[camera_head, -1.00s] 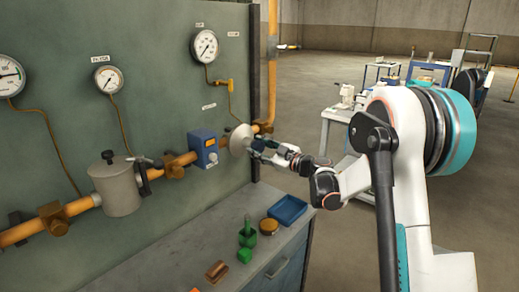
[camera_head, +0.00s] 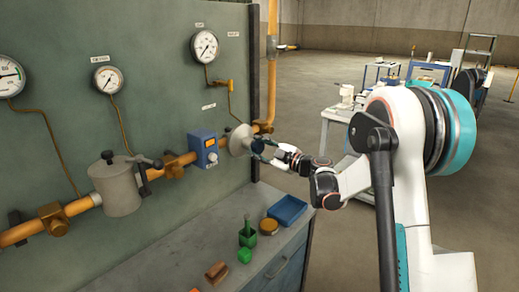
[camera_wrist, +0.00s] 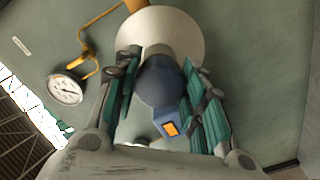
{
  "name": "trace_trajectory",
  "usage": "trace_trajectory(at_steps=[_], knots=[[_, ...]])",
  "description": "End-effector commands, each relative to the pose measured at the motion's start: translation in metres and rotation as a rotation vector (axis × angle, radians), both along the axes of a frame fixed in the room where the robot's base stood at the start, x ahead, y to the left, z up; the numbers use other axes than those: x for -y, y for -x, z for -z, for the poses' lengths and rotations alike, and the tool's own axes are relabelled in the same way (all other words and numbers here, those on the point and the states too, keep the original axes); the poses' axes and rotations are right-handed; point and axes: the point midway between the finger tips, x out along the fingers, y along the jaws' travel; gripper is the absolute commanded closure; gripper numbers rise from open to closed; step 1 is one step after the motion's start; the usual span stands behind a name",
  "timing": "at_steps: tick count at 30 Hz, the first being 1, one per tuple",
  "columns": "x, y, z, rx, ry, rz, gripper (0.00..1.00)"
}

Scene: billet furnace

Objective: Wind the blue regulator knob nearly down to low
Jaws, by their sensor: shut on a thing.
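The blue regulator knob (camera_wrist: 160,82) shows in the wrist view as a dark blue-grey dome in front of the pale round regulator body (camera_wrist: 160,32). In the head view the regulator body (camera_head: 239,140) is a pale disc on the orange pipe, with the knob (camera_head: 257,146) at its right side, partly hidden by my fingers. My gripper (camera_head: 261,148) reaches it from the right and is shut on the knob. In the wrist view its green-padded fingers (camera_wrist: 163,80) lie on both sides of the knob. No low mark on the knob is readable.
A blue box (camera_head: 203,148) with a small display sits on the pipe left of the regulator. A gauge (camera_head: 204,46) hangs above. A bench (camera_head: 190,250) below holds a blue tray (camera_head: 287,210) and small blocks.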

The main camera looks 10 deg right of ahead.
Motion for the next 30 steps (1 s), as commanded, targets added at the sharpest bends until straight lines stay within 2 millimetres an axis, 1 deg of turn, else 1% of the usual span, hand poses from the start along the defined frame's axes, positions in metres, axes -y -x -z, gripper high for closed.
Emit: trace_trajectory(at_steps=[3,4,5,6,7,16,20,23,30], knots=[[0.000,0.001,0.002,-0.001,0.003,-0.001,0.85],[0.000,0.001,0.002,-0.001,0.003,-0.001,0.59],[0.000,0.001,0.002,-0.001,0.003,-0.001,0.53],[0.000,0.001,0.002,-0.001,0.003,-0.001,0.44],[0.000,0.001,0.002,-0.002,0.003,-0.001,0.41],[0.000,0.001,0.001,-0.001,0.000,-0.001,0.41],[0.005,0.006,0.000,-0.001,0.000,0.001,0.41],[0.013,0.017,0.000,-0.001,-0.001,0.002,0.41],[0.042,0.056,0.001,-0.001,0.001,0.003,0.41]])
